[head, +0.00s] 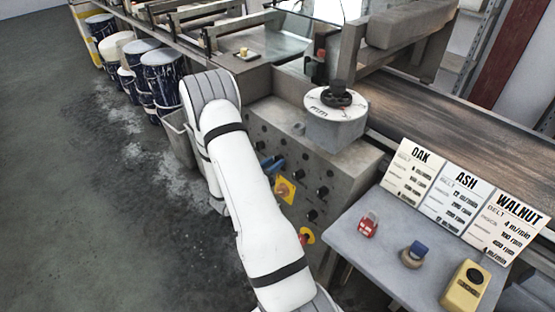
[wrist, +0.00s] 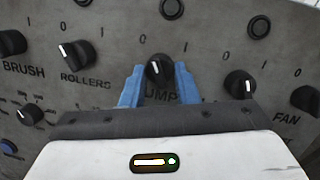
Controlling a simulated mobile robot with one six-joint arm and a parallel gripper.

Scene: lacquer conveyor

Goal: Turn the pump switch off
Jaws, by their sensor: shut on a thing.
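The pump switch (wrist: 158,66) is a round black knob on the grey control panel, above a label of which "UMP" shows. My gripper (wrist: 157,76) has its blue fingers on either side of this knob and is shut on it. A small pale mark shows on the knob's face, but I cannot tell which setting it points to. In the head view my gripper (head: 272,166) is at the panel's front face, partly behind my white arm, and the pump knob is hidden there.
Other knobs sit close by: rollers (wrist: 77,54) and brush (wrist: 11,43) at left, fan (wrist: 305,99) and one unlabelled knob (wrist: 240,85) at right. A yellow-plated switch (head: 285,190) is near my gripper. A side table (head: 385,235) stands at right.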

